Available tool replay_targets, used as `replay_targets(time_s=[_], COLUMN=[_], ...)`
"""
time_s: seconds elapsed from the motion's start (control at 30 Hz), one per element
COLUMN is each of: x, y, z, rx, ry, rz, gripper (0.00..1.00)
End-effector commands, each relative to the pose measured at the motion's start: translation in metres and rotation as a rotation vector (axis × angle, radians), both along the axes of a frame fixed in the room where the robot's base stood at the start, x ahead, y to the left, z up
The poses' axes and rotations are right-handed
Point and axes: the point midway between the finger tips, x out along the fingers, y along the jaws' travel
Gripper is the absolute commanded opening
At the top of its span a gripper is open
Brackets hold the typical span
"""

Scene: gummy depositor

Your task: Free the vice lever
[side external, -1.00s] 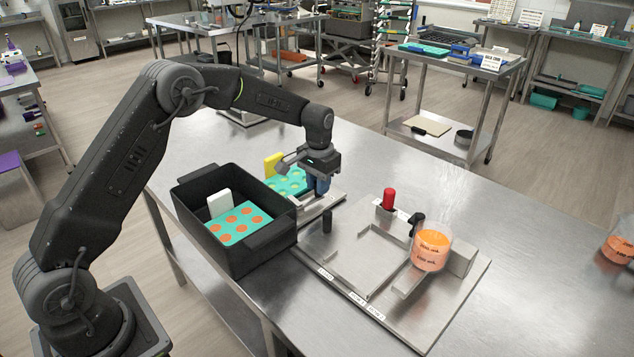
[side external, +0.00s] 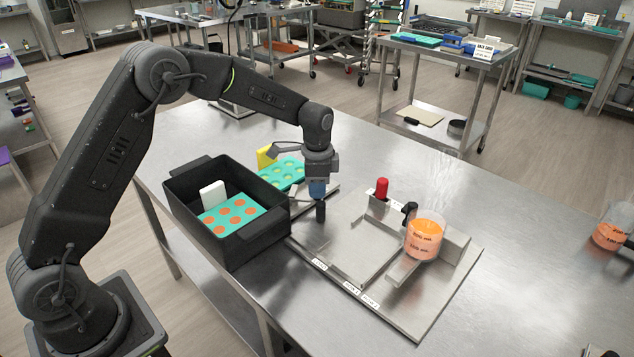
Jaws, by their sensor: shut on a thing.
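A short black upright post (side external: 320,212), which looks like the vice lever, stands at the left end of the steel fixture plate (side external: 425,300). My gripper (side external: 318,192), with blue fingers pointing down, is shut on the top of this post. The fingers hide the post's upper end. A red-topped knob (side external: 382,188) stands at the back of the plate, and a smaller black handle (side external: 409,208) is beside the beaker. I cannot tell the lever's lock state.
A steaming clear beaker of orange liquid (side external: 425,238) stands on the plate's right. A black bin (side external: 235,240) holds a teal mould with orange fills (side external: 232,215) and a white block (side external: 213,194). Another orange container (side external: 611,232) is far right.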

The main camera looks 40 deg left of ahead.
Motion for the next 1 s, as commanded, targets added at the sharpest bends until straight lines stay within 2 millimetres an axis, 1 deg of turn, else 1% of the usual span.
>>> replay_targets(time_s=[0.3, 0.8, 0.83, 1.0], x=[-0.0057, -0.0067, -0.0068, -0.0065], y=[-0.0037, -0.0044, -0.0044, -0.0042], z=[0.0006, 0.0005, 0.0005, 0.0004], rx=[-0.001, -0.001, -0.001, -0.001], ry=[0.001, 0.002, 0.002, 0.001], rz=[-0.102, -0.120, -0.119, -0.118], gripper=[0.00, 0.00, 0.26, 0.42])
